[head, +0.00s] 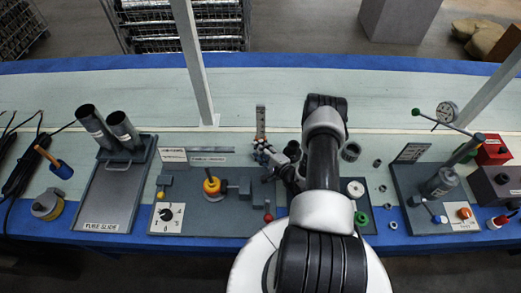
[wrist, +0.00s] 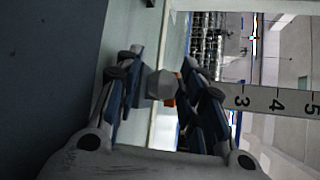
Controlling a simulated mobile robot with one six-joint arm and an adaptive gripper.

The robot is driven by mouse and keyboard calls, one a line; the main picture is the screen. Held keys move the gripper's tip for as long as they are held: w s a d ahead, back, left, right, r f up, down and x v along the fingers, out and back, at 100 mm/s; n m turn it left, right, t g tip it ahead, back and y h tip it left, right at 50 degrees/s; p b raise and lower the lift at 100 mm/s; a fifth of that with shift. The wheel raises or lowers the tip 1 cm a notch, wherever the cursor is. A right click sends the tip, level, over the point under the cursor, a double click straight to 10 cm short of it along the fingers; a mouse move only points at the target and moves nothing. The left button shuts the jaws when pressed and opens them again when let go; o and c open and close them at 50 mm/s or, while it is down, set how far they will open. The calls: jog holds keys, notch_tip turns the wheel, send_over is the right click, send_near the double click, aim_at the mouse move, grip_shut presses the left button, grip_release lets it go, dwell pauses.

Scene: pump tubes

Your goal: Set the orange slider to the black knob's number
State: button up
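The black knob (head: 167,214) sits on a white numbered dial plate at the front left of the middle panel; its setting is too small to read surely. An upright numbered scale (head: 261,122) stands at the back of that panel. In the wrist view the scale (wrist: 275,99) runs sideways on the right, with 3, 4 and 5 legible. My gripper (head: 267,153) is beside the scale's lower end. In the wrist view its fingers (wrist: 160,66) are apart, with a grey faceted block (wrist: 161,84) between them. A bit of orange (wrist: 169,102) shows behind the block, probably the slider; contact is unclear.
A yellow-and-orange knob (head: 211,187) and a red-topped peg (head: 267,217) stand on the same panel. Two dark tubes (head: 105,128) on a tray are to the left. A gauge stand (head: 440,183) is to the right. A white post (head: 193,65) rises behind.

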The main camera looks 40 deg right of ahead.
jog(key=shift+o, duration=1.4)
jog(key=shift+f, duration=0.15)
jog(key=v, duration=0.6)
jog(key=shift+s, duration=0.35)
jog(key=shift+s+r, duration=0.3)
jog(key=shift+s, duration=0.3)
jog(key=shift+r, duration=0.1)
